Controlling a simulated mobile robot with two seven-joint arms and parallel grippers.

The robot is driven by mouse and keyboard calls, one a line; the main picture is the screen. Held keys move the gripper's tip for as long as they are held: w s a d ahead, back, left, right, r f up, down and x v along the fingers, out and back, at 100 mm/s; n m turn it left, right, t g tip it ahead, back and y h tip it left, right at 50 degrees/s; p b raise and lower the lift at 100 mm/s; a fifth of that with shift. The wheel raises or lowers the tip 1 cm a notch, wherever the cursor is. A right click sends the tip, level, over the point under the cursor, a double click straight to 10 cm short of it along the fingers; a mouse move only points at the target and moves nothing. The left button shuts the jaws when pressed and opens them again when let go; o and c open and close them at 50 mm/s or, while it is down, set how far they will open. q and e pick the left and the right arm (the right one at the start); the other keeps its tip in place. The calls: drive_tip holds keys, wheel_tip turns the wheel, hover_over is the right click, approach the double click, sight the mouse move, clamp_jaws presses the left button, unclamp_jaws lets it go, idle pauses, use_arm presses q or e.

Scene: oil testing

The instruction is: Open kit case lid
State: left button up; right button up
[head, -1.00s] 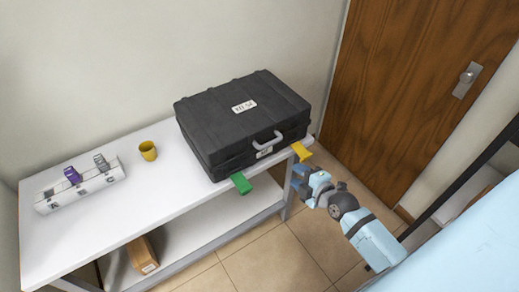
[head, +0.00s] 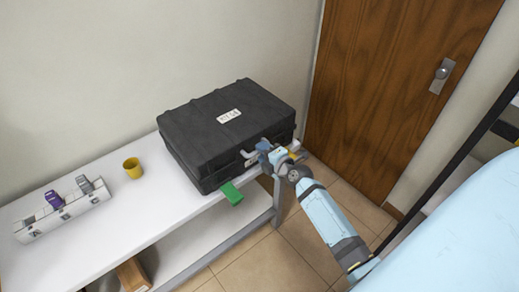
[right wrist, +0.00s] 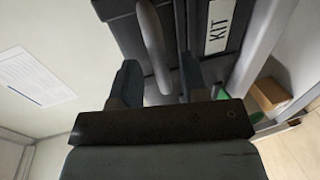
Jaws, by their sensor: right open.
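The black kit case (head: 225,125) lies shut on the white table, with a white label on its lid. Its grey handle (head: 249,158) is on the front side and also shows in the right wrist view (right wrist: 153,42). My right gripper (head: 263,150) is at the front of the case by the handle. In the right wrist view my right gripper (right wrist: 157,82) is open, with the handle's curved bar between its fingers; I cannot tell whether they touch it. A KIT label (right wrist: 217,27) is beside the handle. My left gripper is not in view.
A yellow cup (head: 132,168) and a white rack (head: 62,218) stand left on the white table (head: 110,220). A brown box (head: 133,275) is on the lower shelf.

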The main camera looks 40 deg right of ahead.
drive_tip(key=shift+x, duration=1.1)
